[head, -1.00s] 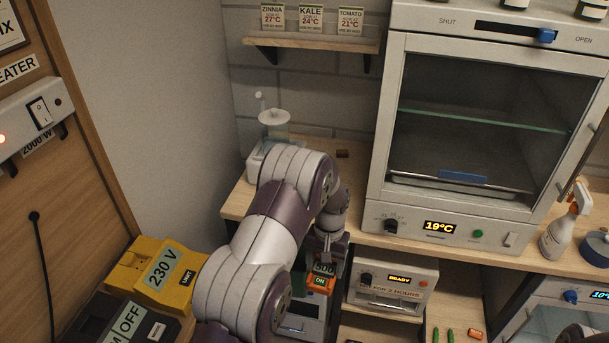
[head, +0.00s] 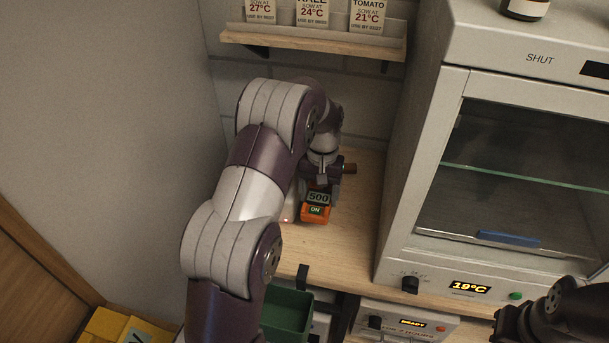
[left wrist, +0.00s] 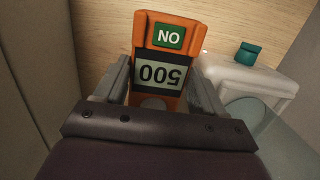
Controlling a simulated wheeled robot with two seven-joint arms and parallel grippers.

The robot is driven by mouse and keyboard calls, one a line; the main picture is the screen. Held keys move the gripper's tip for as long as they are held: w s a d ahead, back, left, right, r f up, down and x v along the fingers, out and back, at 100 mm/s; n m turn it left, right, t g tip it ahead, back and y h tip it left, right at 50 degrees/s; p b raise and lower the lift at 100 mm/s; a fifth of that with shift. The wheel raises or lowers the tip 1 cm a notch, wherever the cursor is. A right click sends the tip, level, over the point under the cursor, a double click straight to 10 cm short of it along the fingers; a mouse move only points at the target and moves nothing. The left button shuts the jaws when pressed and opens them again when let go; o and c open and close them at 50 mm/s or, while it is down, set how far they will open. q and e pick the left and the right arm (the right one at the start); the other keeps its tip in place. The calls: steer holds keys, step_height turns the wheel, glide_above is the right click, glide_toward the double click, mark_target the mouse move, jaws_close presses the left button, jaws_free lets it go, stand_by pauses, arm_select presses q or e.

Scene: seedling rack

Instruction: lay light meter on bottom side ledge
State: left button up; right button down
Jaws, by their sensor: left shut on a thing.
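The light meter is an orange device (head: 314,211) with a grey display reading 500 and a green ON label. My left gripper (head: 320,186) is shut on it and holds it over the pale wooden ledge (head: 335,258) to the left of the cabinet. In the left wrist view the meter (left wrist: 166,38) sits between the two fingers of my left gripper (left wrist: 160,88), its display upside down. I cannot tell whether the meter touches the wood. A dark part of my right arm shows at the lower right of the head view; its jaw state is unclear.
The glass-fronted cabinet (head: 410,190) stands right of the ledge. A wall shelf (head: 310,42) with seed packets is above. A green bin (head: 288,318) is below the front edge. A white-topped vessel (left wrist: 245,78) stands beside the meter. The ledge's front part is clear.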

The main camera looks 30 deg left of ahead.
mark_target(319, 194)
arm_select(q)
steer(key=f, duration=0.1)
steer(key=f+b, duration=0.2)
steer(key=shift+w+a+f, duration=0.1)
steer(key=shift+w+f, duration=0.15)
steer(key=shift+s+d+f+p, duration=0.3)
steer(key=shift+s+f, duration=0.25)
steer(key=shift+f, duration=0.2)
steer(key=f, duration=0.4)
steer(key=shift+w+a+f+p, duration=0.2)
steer(key=shift+w+f+p, duration=0.1)
steer(key=shift+w, duration=0.05)
steer(key=shift+s+d+r, duration=0.1)
steer(key=shift+s, duration=0.1)
steer(key=o, duration=1.3)
steer(key=shift+f, duration=0.2)
